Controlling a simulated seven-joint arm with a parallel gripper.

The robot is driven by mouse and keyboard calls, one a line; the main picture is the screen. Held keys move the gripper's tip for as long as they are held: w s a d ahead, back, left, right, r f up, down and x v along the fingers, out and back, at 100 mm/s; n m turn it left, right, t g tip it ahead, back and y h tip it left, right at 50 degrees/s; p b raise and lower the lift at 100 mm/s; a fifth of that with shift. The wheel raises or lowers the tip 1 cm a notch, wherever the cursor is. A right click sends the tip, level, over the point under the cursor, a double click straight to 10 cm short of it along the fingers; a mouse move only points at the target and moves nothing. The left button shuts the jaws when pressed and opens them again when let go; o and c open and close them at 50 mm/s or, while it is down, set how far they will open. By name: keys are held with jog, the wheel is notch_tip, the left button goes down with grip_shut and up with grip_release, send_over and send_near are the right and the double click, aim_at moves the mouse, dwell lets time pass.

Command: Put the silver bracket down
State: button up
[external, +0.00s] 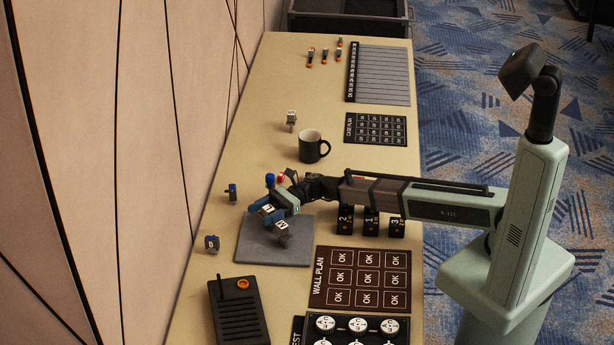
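A small silver bracket (282,226) with a pale marked face is at the tip of my gripper (272,215). My gripper points down and looks shut on it, though the fingers are small and partly hidden. Both are over the grey mat (262,252). I cannot tell from this angle whether the bracket touches the mat. Another small silver piece (291,118) stands upright on the table farther back, left of the black mug.
A black mug (310,148) is behind my gripper. Numbered black blocks (371,222) stand right of the mat. A black radio-like device (238,312) and the wall plan board (360,279) lie in front.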

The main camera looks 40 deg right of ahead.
jog(key=shift+r, duration=0.15)
jog(key=shift+d, duration=0.3)
jog(key=d, duration=1.1)
jog(key=shift+d, duration=0.2)
